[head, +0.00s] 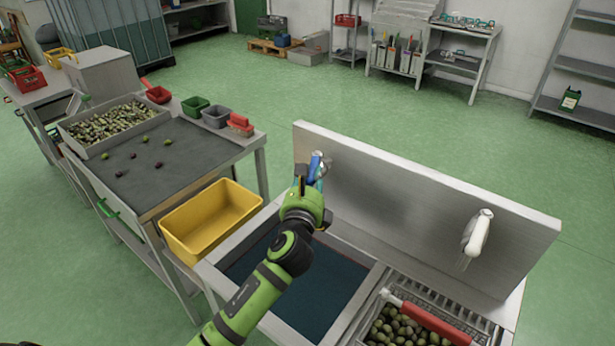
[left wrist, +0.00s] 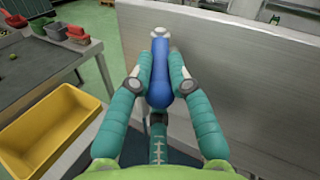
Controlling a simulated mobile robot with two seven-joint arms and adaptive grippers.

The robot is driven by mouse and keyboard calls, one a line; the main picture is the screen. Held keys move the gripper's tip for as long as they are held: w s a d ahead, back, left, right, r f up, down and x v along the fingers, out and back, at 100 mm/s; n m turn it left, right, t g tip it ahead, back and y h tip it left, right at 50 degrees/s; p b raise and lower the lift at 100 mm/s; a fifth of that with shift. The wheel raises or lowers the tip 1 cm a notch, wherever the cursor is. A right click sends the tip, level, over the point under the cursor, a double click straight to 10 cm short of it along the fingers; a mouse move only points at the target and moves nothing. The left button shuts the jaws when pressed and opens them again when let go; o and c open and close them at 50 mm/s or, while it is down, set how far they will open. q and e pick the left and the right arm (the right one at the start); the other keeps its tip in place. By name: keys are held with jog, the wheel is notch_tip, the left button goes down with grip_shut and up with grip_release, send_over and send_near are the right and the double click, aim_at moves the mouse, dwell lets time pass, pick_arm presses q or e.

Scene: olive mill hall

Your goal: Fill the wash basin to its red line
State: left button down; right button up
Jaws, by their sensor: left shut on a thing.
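The wash basin (head: 358,303) is a steel sink below my left arm in the head view. Its inside looks dark blue; I cannot make out a water level or a red line, and my arm covers part of it. A blue tap handle (left wrist: 159,78) stands out from the steel back panel, and its tip shows in the head view (head: 315,163). My left gripper (left wrist: 159,92) is shut on this handle, with a teal finger on each side; it also shows in the head view (head: 309,180). My right gripper is not in view.
A yellow tub (head: 212,217) is left of the basin, beside a dark-topped table (head: 170,180) with an olive tray.

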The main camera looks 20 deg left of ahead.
pick_arm(q)
jog(key=shift+f, duration=0.1)
jog(key=c, duration=1.2)
grip_release()
jog(key=shift+s, duration=0.1)
jog(key=v, duration=1.2)
